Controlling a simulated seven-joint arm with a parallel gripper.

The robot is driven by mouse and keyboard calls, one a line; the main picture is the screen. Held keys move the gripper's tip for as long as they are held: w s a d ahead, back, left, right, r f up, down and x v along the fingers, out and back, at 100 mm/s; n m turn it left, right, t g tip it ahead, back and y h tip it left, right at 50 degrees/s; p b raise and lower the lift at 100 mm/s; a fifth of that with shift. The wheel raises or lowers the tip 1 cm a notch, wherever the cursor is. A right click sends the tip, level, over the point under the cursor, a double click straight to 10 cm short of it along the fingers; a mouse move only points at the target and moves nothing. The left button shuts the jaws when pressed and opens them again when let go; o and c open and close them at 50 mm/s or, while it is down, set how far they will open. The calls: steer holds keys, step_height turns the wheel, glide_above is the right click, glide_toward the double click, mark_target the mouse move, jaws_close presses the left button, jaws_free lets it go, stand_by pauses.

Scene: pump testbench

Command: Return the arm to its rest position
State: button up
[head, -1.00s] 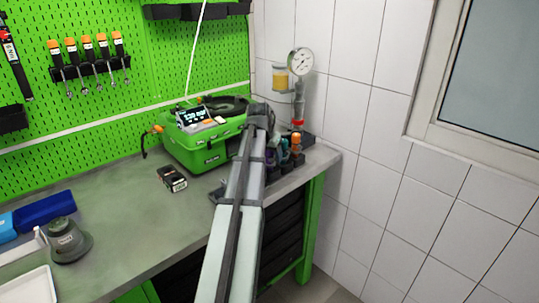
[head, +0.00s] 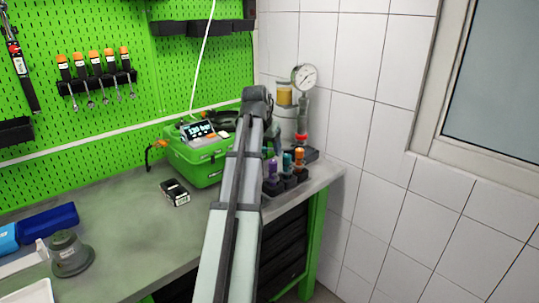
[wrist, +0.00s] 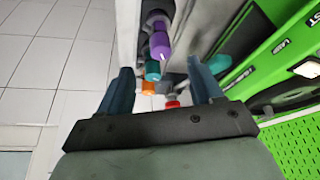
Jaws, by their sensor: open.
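My gripper (wrist: 158,64) shows in the wrist view with its two dark blue fingers spread apart and nothing held between them. Beyond the fingers, apart from them, are a purple piece (wrist: 159,45), a teal piece (wrist: 153,70) and orange and red pieces. In the head view my arm reaches up from the bottom over the bench, its bent joint raised in front of the pegboard and wall corner.
A green pump case (head: 200,160) with a lit display stands left of my arm. A rack (head: 284,182) with purple and orange-topped pieces and a pressure gauge (head: 305,77) stand to the right. A small black-and-white box (head: 175,193) lies on the bench (head: 135,225). The front middle is clear.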

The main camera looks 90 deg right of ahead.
steer(key=shift+a+r, duration=0.15)
steer(key=shift+r, duration=0.3)
steer(key=shift+w, duration=0.15)
